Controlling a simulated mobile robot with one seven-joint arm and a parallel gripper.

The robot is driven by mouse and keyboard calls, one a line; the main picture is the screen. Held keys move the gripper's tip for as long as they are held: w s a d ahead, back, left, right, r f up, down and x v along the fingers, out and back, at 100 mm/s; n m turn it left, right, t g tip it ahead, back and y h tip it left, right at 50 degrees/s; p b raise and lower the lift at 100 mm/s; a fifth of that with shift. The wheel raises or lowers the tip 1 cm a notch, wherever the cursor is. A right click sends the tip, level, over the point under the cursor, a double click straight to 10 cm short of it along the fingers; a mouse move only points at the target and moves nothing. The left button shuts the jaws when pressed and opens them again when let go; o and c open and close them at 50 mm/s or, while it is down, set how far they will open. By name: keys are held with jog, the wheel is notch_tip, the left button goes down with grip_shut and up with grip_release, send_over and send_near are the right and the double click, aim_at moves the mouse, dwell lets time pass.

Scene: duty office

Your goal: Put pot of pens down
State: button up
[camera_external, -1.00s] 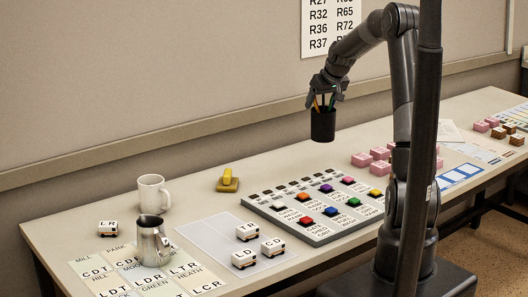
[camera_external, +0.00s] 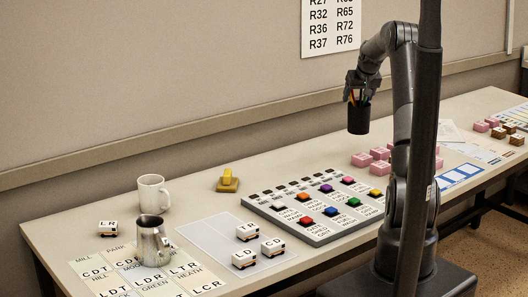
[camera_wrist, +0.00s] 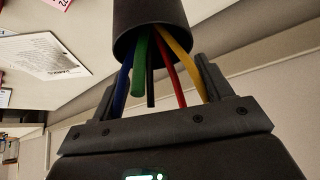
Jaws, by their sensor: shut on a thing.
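The pot of pens (camera_external: 358,119) is a black cylinder with coloured pens in it. My gripper (camera_external: 360,88) is shut on it and holds it upright in the air, above the back part of the table (camera_external: 300,160). In the wrist view, the pot (camera_wrist: 149,28) is at the top centre, with blue, green, black, red and yellow pens showing at its mouth. My gripper's fingers (camera_wrist: 158,95) stand either side of the pens. The exact contact of the fingers with the pot is hard to see.
Below and left of the pot is a button panel (camera_external: 283,211) with coloured buttons. Several pink blocks (camera_external: 362,160) lie right of it. The table's back-middle is clear.

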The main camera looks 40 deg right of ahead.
jog(key=w+a+f, duration=0.3)
jog(key=w+f, duration=0.3)
jog(key=f, duration=0.2)
jog(key=shift+a, duration=0.2)
jog(key=shift+f, duration=0.1)
jog(key=o, duration=1.4)
jog(key=shift+f, duration=0.1)
jog(key=shift+c, duration=0.2)
